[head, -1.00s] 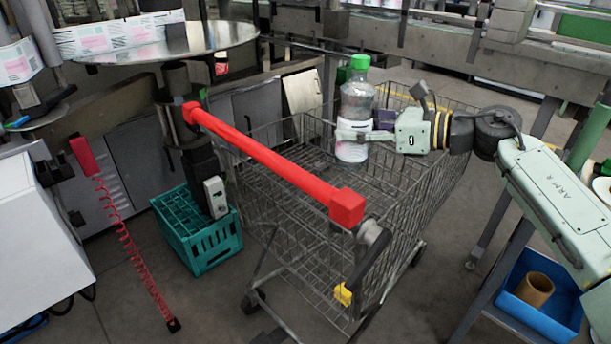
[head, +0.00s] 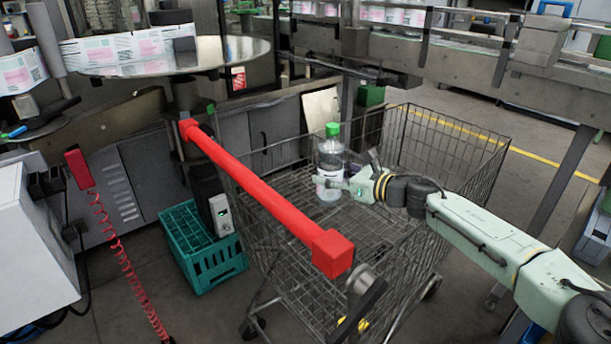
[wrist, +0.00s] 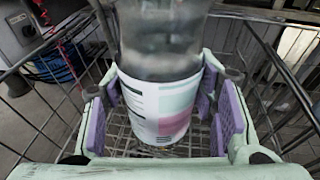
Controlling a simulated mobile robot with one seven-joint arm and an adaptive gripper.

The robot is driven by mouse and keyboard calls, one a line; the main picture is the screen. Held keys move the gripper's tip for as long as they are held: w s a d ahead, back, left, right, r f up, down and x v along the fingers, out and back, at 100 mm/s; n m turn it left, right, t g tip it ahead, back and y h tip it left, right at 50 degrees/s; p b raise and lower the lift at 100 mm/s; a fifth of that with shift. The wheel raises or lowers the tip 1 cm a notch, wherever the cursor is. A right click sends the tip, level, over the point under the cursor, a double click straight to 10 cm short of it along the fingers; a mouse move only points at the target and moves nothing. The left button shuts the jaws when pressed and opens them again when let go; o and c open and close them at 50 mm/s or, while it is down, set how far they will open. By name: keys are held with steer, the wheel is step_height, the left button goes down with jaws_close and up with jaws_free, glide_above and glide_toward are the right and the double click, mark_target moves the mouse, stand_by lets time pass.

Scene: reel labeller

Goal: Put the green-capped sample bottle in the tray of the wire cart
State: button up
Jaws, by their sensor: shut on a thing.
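The clear sample bottle (head: 329,152) with a green cap (head: 332,130) and a white and pink label is upright inside the wire cart (head: 450,160). My gripper (head: 335,183) is shut on it around the label, reaching in from the right. In the wrist view the bottle (wrist: 160,95) stands between my purple-padded fingers (wrist: 225,115), with its cap out of frame. The wire bottom (head: 365,220) of the cart's tray shows below and around the bottle. I cannot tell whether the bottle's base touches it.
The cart's red handle bar (head: 260,195) crosses in front, left of the bottle. A teal crate (head: 205,255) stands on the floor at left. A round steel table (head: 180,60) and a conveyor (head: 450,60) lie behind. The cart's visible wire floor looks bare.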

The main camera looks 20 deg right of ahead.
steer(key=p+x, duration=0.1)
steer(key=x, duration=0.2)
steer(key=f+p+x, duration=0.1)
steer(key=x, duration=0.3)
steer(key=d+p+x, duration=0.1)
steer(key=p+x, duration=0.1)
steer(key=x, duration=0.1)
steer(key=shift+w+f, duration=0.4)
steer(key=shift+f, duration=0.2)
steer(key=shift+f, duration=0.1)
steer(key=shift+f, duration=0.15)
steer(key=o, duration=1.6)
steer(key=shift+o, duration=0.2)
